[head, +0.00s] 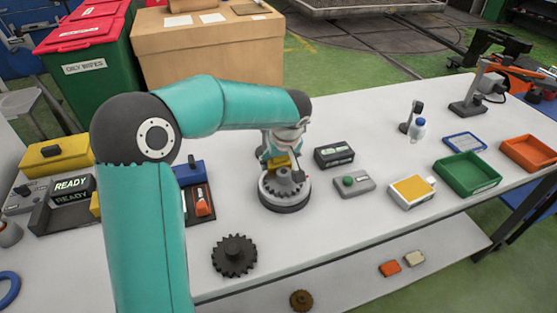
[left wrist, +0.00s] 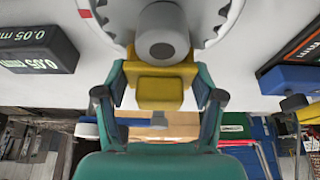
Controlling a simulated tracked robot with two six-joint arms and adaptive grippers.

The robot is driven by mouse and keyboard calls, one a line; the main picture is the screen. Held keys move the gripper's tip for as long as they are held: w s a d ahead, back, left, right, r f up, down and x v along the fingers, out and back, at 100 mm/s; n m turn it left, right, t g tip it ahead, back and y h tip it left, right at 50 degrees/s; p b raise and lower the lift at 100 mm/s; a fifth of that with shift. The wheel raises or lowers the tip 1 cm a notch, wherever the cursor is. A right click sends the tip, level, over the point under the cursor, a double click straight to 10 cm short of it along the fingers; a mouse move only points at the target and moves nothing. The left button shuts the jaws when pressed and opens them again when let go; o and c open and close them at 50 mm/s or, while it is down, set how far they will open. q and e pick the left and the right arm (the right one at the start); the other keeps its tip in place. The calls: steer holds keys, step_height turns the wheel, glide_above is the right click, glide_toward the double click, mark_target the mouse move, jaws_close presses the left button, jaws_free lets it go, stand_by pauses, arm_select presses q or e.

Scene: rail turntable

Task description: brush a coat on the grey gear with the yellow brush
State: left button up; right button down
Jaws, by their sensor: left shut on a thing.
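The grey gear (head: 284,187) lies on the round turntable (head: 285,207) in the middle of the bench. My left gripper (head: 281,152) is over the gear and shut on the yellow brush (left wrist: 160,90), which also shows in the head view (head: 280,162). The brush is held close at the gear's hub; I cannot tell whether its tip touches the gear. My right gripper is not in view.
A dark gear (head: 234,256) lies nearer on the bench. A black display box (head: 334,154) and a green-button box (head: 353,182) stand close right of the turntable. A READY display (head: 73,187) is left. A green tray (head: 468,173) and an orange tray (head: 528,153) are right.

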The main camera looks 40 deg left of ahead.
arm_select(q)
steer(key=shift+w+a, duration=0.1)
steer(key=shift+a, duration=0.1)
steer(key=shift+w+a, duration=0.15)
stand_by(0.3)
steer(key=shift+b, duration=0.4)
steer(key=shift+s+d, duration=0.2)
steer(key=shift+d, duration=0.2)
steer(key=shift+w+a+b, duration=0.2)
steer(key=shift+a+b, duration=0.1)
steer(key=shift+a, duration=0.15)
stand_by(0.4)
steer(key=shift+d, duration=0.15)
steer(key=shift+s+d+b, duration=0.25)
steer(key=shift+b, duration=0.25)
